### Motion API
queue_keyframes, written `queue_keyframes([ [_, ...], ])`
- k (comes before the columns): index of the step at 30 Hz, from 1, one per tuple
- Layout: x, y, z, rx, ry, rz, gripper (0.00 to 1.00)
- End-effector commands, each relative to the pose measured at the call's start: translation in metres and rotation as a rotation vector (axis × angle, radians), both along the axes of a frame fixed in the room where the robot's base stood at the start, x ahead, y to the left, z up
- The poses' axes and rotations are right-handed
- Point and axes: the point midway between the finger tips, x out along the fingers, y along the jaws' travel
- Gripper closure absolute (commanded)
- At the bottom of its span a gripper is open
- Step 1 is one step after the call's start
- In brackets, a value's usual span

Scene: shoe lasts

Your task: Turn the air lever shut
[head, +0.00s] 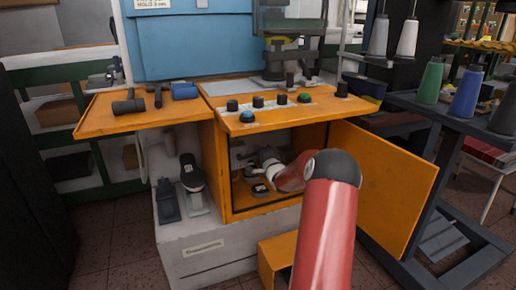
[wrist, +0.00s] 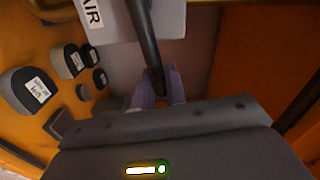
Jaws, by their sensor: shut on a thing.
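The air lever (wrist: 147,38) is a dark bar in the wrist view. It runs down from a pale box with an AIR label (wrist: 91,13) at the top. My gripper (wrist: 161,90) is shut on the lower end of the lever, with pale fingers on either side of it. The gripper's dark body covers the bottom of the wrist view. In the head view my gripper (head: 266,158) is inside the open orange cabinet (head: 226,180). The lever cannot be made out there.
Several dark labelled pieces, one of them rounded (wrist: 33,88), stand left of the gripper. The cabinet door (head: 385,185) hangs open on the right. A bench top with knobs (head: 290,118) lies above the opening. A rack with thread cones (head: 466,95) stands at far right.

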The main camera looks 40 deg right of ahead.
Motion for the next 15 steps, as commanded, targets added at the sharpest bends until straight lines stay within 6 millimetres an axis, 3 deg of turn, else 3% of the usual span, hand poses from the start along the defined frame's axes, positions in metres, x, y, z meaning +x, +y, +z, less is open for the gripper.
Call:
queue_keyframes([
  [15,-0.001,-0.001,-0.014,0.163,-0.036,-0.001,1.00],
])
